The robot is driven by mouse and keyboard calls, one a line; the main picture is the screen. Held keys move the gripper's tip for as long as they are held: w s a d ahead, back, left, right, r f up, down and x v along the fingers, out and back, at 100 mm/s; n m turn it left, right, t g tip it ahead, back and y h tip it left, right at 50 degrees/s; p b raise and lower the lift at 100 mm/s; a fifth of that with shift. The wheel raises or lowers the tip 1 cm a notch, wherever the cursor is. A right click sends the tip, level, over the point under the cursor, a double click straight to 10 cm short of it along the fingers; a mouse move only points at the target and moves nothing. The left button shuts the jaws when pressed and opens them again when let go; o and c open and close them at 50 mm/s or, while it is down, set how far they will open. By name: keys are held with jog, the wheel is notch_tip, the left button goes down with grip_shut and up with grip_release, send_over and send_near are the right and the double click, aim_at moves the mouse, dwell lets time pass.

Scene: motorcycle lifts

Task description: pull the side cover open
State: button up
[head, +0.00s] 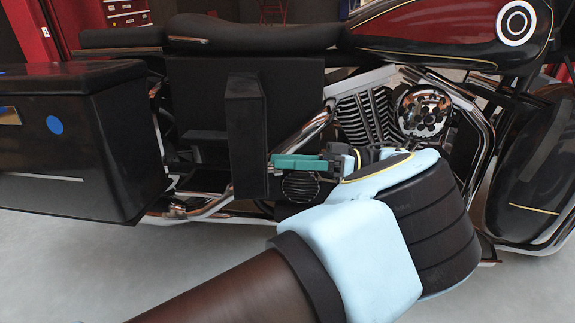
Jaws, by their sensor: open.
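The side cover (247,125) is a dark, upright panel on the motorcycle's side, below the seat. It stands out from the dark body behind it, its narrow face turned towards me. I cannot tell how far it is swung out. My gripper (277,162), with teal fingers, is at the lower right edge of the cover, pointing left. The fingers overlap one another in this view, so the gap between them is hard to see. The jaws are open and hold nothing visible. The fingertips look close to the cover's edge; I cannot tell whether they touch it.
A black side case (75,150) with a blue dot fills the left. The seat (250,32) and red-black tank (440,30) are above. The finned engine (365,118) and chrome pipes lie right of the cover. Grey floor (120,270) is clear below.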

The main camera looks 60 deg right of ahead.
jog(key=p, duration=0.7)
send_near(253, 129)
jog(key=w, duration=0.5)
jog(key=shift+s+a+r, duration=0.1)
jog(key=shift+a+r, duration=0.05)
jog(key=shift+r, duration=0.3)
